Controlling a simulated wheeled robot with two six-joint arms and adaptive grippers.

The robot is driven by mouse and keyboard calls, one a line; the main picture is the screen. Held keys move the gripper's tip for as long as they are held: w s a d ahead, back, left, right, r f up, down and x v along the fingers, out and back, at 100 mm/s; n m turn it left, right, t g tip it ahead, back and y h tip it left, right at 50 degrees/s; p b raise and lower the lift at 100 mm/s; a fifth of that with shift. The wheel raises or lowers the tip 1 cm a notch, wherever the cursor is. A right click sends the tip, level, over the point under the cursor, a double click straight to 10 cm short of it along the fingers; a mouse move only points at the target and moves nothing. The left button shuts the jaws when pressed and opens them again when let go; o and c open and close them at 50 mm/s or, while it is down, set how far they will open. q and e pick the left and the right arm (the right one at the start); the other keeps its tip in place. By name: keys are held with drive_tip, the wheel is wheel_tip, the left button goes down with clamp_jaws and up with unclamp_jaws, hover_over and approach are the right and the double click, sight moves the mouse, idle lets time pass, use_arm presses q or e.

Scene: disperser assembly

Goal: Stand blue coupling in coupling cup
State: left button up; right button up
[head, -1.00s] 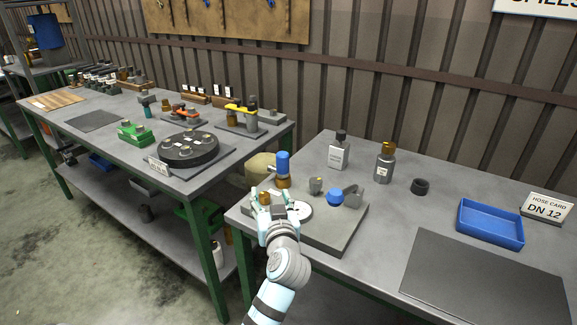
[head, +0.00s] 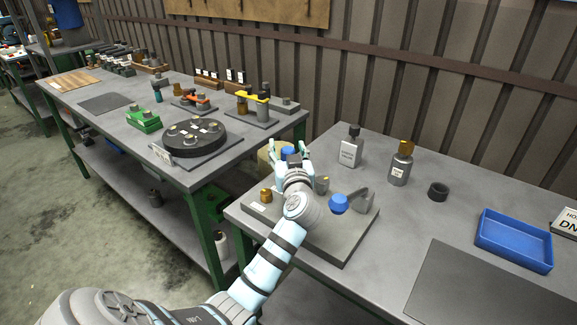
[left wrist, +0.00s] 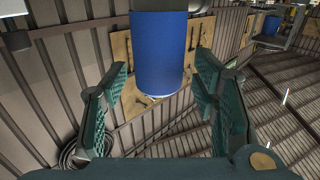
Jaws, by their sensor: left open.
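The blue coupling (head: 287,152) is a blue cylinder, mostly hidden behind my left gripper (head: 290,155) in the head view. In the left wrist view the blue coupling (left wrist: 160,52) is large at the top middle, between the open green-padded fingers (left wrist: 163,100), with a gap on both sides. The fingers do not touch it. A small dark round cup (head: 438,191) stands on the right table; I cannot tell whether it is the coupling cup. My right gripper is out of view.
A grey fixture plate (head: 335,245) lies under my left arm and carries a brass piece (head: 265,195) and a blue ball-like part (head: 339,204). A white bottle (head: 351,147) and a grey bottle (head: 401,164) stand behind. A blue tray (head: 515,240) is at the right.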

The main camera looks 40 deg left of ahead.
use_arm(q)
drive_tip(key=shift+w+a, duration=0.1)
drive_tip(key=shift+r, duration=0.1)
drive_tip(key=c, duration=0.6)
clamp_jaws()
drive_tip(key=shift+r, duration=0.1)
